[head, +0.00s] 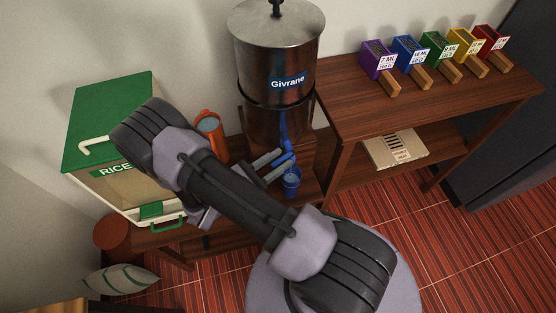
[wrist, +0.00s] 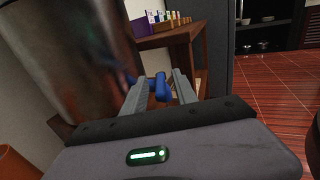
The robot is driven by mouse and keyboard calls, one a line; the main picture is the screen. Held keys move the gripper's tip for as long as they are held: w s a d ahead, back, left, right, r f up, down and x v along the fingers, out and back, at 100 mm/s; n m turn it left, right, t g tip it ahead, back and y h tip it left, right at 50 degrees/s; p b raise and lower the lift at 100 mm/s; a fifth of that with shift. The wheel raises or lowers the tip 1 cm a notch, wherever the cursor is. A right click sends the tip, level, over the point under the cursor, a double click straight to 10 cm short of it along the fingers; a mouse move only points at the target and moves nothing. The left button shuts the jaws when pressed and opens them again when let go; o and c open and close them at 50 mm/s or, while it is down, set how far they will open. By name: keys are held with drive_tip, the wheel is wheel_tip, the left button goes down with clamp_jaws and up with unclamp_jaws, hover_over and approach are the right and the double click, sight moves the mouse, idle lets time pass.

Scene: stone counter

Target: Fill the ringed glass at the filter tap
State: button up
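The filter (head: 278,55) is a tall steel drum labelled "Givrane" on a wooden stand. Its blue tap (head: 286,135) points down at the drum's lower front. A small blue glass (head: 291,184) stands under the tap; I cannot make out a ring or water in it. My gripper (head: 280,158) reaches in from the left at the tap, above the glass. In the wrist view the gripper's two grey fingers (wrist: 160,88) are apart, with a blue part of the tap (wrist: 161,86) between them. A gap shows beside it; contact is unclear.
A green-lidded rice bin (head: 110,115) is further left. A wooden shelf (head: 360,118) at right holds several coloured scoop boxes, with a flat carton (head: 395,148) below. Red tiled floor lies in front.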

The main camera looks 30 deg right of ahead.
clamp_jaws()
